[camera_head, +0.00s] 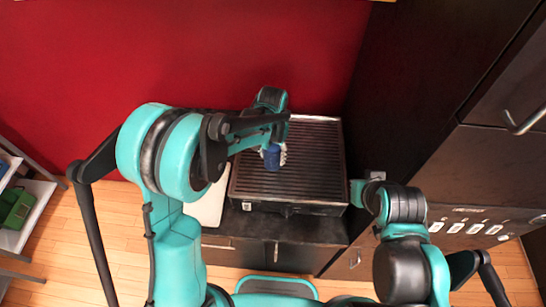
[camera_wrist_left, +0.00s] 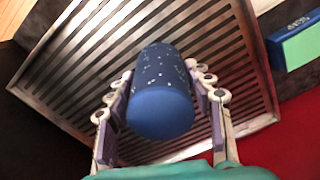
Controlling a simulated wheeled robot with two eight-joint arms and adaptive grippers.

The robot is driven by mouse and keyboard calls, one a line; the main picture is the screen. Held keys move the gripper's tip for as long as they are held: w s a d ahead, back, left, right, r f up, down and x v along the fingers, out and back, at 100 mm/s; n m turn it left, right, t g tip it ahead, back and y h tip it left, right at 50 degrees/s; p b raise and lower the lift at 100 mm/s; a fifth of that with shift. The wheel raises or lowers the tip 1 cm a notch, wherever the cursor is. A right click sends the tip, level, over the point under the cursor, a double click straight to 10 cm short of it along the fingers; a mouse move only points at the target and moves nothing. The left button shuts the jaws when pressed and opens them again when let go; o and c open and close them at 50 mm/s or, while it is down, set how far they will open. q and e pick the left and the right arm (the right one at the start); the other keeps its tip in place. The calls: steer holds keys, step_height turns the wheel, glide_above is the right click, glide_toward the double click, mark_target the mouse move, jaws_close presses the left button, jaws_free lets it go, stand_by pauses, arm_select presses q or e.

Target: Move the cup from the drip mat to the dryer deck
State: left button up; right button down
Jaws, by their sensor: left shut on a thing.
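A dark blue speckled cup (camera_head: 271,158) is between the fingers of my left gripper (camera_head: 276,155), over the slatted, metal-framed deck (camera_head: 315,176), which looks like the dryer deck. In the left wrist view the cup (camera_wrist_left: 160,95) fills the space between the two fingers of the left gripper (camera_wrist_left: 161,88), which is shut on its sides. The slats of the deck (camera_wrist_left: 95,60) show behind it. I cannot tell whether the cup touches the deck. A pale flat board (camera_head: 209,207), possibly the drip mat, lies left of the deck, partly hidden by my left arm. My right gripper (camera_head: 369,193) is right of the deck, its fingers unclear.
A red wall (camera_head: 200,50) stands behind the deck. Tall dark cabinets (camera_head: 420,80) close off the right side. A shelf with a green box (camera_head: 15,207) is at far left. A blue and green block (camera_wrist_left: 298,45) lies beside the deck in the left wrist view.

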arm_select(q)
step_height(320, 180, down, 2)
steer(key=shift+w+f, duration=0.1)
steer(key=o, duration=1.4)
